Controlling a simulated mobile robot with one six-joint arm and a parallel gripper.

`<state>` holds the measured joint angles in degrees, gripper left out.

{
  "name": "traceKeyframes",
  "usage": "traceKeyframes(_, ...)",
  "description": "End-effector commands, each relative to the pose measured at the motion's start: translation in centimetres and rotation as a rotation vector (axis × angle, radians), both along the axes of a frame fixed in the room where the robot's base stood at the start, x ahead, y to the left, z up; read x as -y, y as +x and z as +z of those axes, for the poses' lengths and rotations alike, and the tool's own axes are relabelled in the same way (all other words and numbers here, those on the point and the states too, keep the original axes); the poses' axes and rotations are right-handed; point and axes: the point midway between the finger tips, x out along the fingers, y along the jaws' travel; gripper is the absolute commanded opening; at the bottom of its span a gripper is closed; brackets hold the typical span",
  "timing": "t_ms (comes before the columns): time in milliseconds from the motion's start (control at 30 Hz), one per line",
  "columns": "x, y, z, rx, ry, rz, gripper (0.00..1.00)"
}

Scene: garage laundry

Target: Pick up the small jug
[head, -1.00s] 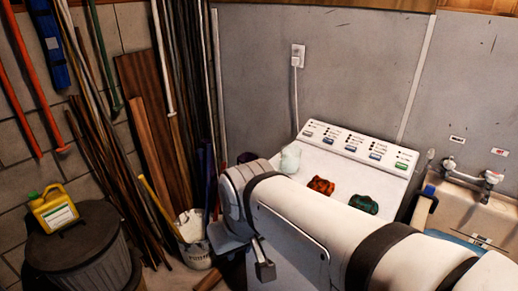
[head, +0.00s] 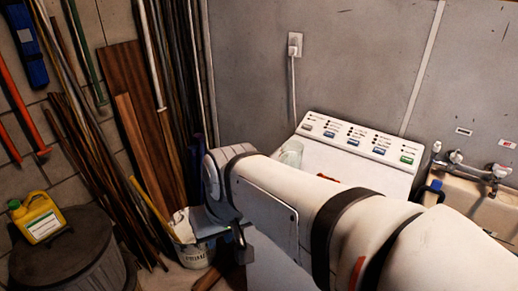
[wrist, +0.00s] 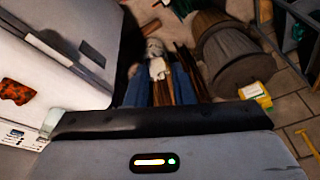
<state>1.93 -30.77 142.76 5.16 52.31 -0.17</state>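A small pale, translucent jug-like vessel (head: 290,153) stands on the left of the white washing machine's top, partly hidden by my arm. A pale shape (wrist: 52,121) at the lower left of the wrist view looks like the same vessel. A yellow jug (head: 38,217) with a green cap and a label stands on the dark lidded bin at the left. It also shows at the right in the wrist view (wrist: 257,93). My gripper (head: 228,238) points down in front of the washer, apart from both. Its finger opening is not clear, and I see nothing held.
The washing machine (head: 345,174) also bears a red patterned cloth (wrist: 17,91). The dark bin (head: 70,255) is at the left. A white bucket (head: 192,255) and leaning planks (head: 135,85) stand behind my gripper. A sink (head: 480,205) is at the right.

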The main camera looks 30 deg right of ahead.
Motion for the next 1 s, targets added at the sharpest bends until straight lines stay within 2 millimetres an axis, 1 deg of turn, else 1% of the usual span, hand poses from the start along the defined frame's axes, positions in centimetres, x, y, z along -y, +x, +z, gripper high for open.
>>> traceKeyframes(33,-0.2,0.5,-1.6,-0.025,0.063,-0.065,0.21)
traceKeyframes(100,-0.8,1.4,-3.2,-0.063,0.187,-0.188,0.21)
traceKeyframes(167,-1.3,2.7,-4.6,-0.095,0.316,-0.316,0.21)
traceKeyframes(200,-1.6,3.8,-5.4,-0.118,0.41,-0.409,0.21)
traceKeyframes(267,-1.7,5.6,-6.3,-0.145,0.553,-0.55,0.21)
traceKeyframes(367,-1.0,9.2,-7.5,-0.176,0.798,-0.781,0.21)
traceKeyframes(400,-0.3,10.8,-7.9,-0.183,0.898,-0.874,0.21)
traceKeyframes(467,1.3,13.2,-8.4,-0.185,1.049,-1.01,0.21)
traceKeyframes(500,2.6,14.8,-8.8,-0.185,1.151,-1.098,0.21)
traceKeyframes(567,5.1,17.1,-9.4,-0.173,1.307,-1.228,0.21)
traceKeyframes(600,7.2,18.5,-9.8,-0.161,1.413,-1.312,0.21)
traceKeyframes(667,10.7,20.3,-10.5,-0.135,1.576,-1.433,0.21)
traceKeyframes(700,13.3,21.3,-11.0,-0.111,1.685,-1.507,0.21)
traceKeyframes(733,15.3,21.9,-11.5,-0.091,1.764,-1.56,0.21)
traceKeyframes(767,17.4,22.4,-11.9,-0.069,1.842,-1.608,0.21)
traceKeyframes(800,20.1,22.8,-12.4,-0.035,1.942,-1.666,0.21)
traceKeyframes(867,23.9,23.1,-13.3,0.016,2.08,-1.737,0.21)
traceKeyframes(900,26.3,23.0,-13.8,0.053,2.162,-1.774,0.21)
traceKeyframes(1000,30.9,22.5,-14.9,0.132,2.323,-1.839,0.21)
